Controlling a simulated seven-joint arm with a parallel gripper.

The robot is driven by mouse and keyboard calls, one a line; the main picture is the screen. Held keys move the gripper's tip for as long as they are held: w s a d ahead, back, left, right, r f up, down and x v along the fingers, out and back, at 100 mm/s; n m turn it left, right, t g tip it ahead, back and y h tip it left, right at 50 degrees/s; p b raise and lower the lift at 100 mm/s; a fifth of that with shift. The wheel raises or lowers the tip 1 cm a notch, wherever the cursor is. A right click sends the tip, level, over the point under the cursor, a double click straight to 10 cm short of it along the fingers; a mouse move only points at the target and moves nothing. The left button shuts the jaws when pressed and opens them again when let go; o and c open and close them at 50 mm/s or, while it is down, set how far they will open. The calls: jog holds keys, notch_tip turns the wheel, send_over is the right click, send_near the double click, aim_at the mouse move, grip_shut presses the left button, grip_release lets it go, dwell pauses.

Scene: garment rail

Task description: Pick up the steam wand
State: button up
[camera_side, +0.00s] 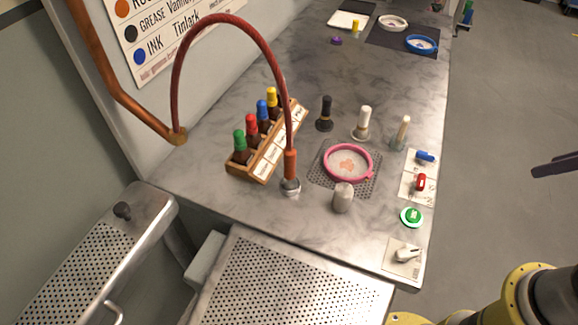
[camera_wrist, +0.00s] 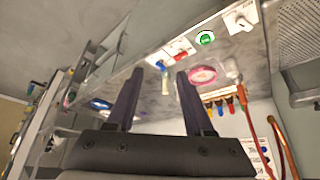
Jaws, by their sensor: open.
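The steam wand (camera_side: 290,168) has an orange handle and a round metal head, and stands upright on the grey marbled counter (camera_side: 220,207) in the side view. A red hose (camera_side: 233,19) arches from it to a copper pipe at the wall. In the wrist view the wand (camera_wrist: 242,95) is to the right of both fingers. My gripper (camera_wrist: 160,72) is open and empty, with two dark fingers pointing away over the counter.
A wooden rack (camera_side: 263,160) of capped bottles stands left of the wand. A grey cylinder (camera_side: 343,198) and a pink hoop (camera_side: 348,163) on a perforated mat are to its right. A perforated metal board (camera_side: 280,290) lies in front. Switches line the counter's right edge.

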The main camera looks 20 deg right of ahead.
jog(key=shift+o, duration=1.1)
